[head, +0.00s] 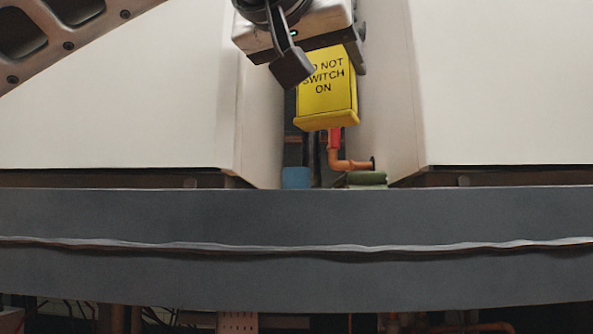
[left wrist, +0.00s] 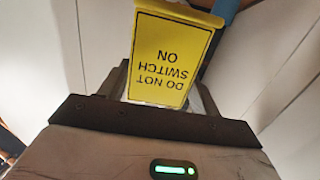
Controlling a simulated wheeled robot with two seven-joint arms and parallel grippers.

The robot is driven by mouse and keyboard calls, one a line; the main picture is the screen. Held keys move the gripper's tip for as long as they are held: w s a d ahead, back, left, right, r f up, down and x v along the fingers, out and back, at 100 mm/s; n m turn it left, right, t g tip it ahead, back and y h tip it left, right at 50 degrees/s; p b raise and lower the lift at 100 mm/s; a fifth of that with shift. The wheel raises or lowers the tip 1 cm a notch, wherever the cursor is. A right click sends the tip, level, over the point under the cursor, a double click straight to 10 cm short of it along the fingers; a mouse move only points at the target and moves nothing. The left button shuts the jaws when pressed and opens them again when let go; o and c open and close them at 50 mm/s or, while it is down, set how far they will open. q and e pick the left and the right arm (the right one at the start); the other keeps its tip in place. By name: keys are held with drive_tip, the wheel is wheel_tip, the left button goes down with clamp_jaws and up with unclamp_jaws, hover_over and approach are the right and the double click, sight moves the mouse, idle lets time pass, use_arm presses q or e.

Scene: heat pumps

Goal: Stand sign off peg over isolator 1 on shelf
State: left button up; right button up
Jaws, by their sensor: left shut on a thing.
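The yellow sign (head: 328,98) reads "DO NOT SWITCH ON" in black and has a thicker yellow lip along its bottom. My left gripper (head: 324,62) is shut on its upper part and holds it upright, slightly tilted, in the gap between two white cabinets. In the left wrist view the sign (left wrist: 170,58) appears upside down between the fingers (left wrist: 164,98). The sign hides much of what lies behind it. I cannot make out the peg, isolator 1 or its shelf for certain. My right gripper is out of view.
White cabinets stand at left (head: 110,90) and right (head: 505,85) of the narrow gap. Below the sign are a red part (head: 335,138), a copper pipe (head: 350,165), a blue object (head: 296,178) and a green object (head: 362,179). A grey beam (head: 300,215) crosses in front.

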sight(323, 121)
use_arm(q)
drive_tip(key=f, duration=0.1)
drive_tip(key=f+b, duration=0.1)
drive_tip(key=f, duration=0.1)
drive_tip(key=shift+s+f, duration=0.2)
drive_tip(key=shift+f, duration=0.4)
wheel_tip(323, 121, down, 4)
drive_tip(key=shift+a+r+b, duration=0.1)
drive_tip(key=shift+b, duration=1)
drive_tip(key=o, duration=0.9)
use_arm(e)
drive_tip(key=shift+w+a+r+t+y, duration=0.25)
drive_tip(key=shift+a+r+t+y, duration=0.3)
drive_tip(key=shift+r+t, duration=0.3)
